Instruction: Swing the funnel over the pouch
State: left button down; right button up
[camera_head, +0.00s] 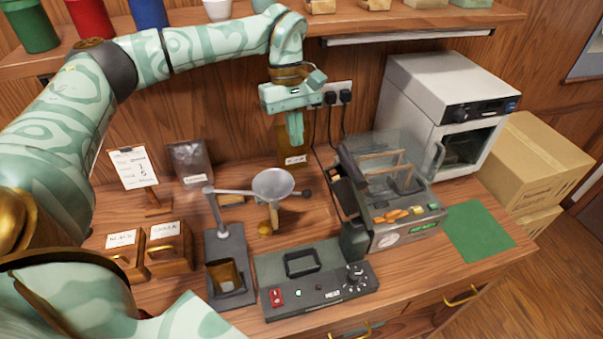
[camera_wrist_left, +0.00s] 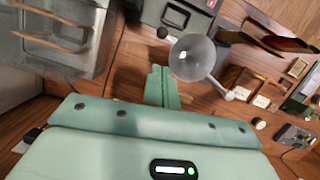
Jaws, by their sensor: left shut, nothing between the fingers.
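The grey metal funnel (camera_head: 272,184) hangs on a swing arm from a post (camera_head: 219,220) at its left. A black knob (camera_head: 306,194) sticks out on its right. An open brown pouch (camera_head: 224,276) appears to stand in the holder at the post's base, in front and left of the funnel. My left gripper (camera_head: 296,128) points down, shut and empty, behind and above the funnel, apart from it. In the left wrist view, the shut fingers (camera_wrist_left: 159,86) are beside the funnel (camera_wrist_left: 193,57), with the knob (camera_wrist_left: 162,32) beyond. My right gripper is not in view.
A heat sealer (camera_head: 318,280) stands right of the holder, a machine with a clear cover (camera_head: 390,190) further right. Labelled wooden boxes (camera_head: 168,248) are at left. An amber bottle (camera_head: 290,158) stands below the gripper by the wall. A green mat (camera_head: 478,232) lies clear at right.

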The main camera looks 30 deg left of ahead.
pick_arm(q)
jog(key=x, duration=1)
jog(key=shift+b, duration=0.3)
jog(key=s+d+m+p, duration=0.1)
jog(key=s+m+p, duration=0.1)
jog(key=s, duration=0.1)
jog(key=s+d+m+p, duration=0.1)
jog(key=p, duration=0.1)
jog(key=shift+s+d+f+g+y, duration=0.1)
jog(key=shift+s+d+g+y, duration=0.2)
jog(key=shift+s+d, duration=0.1)
jog(key=v, duration=1.6)
jog(key=shift+r+p, duration=0.3)
jog(key=shift+r, duration=0.05)
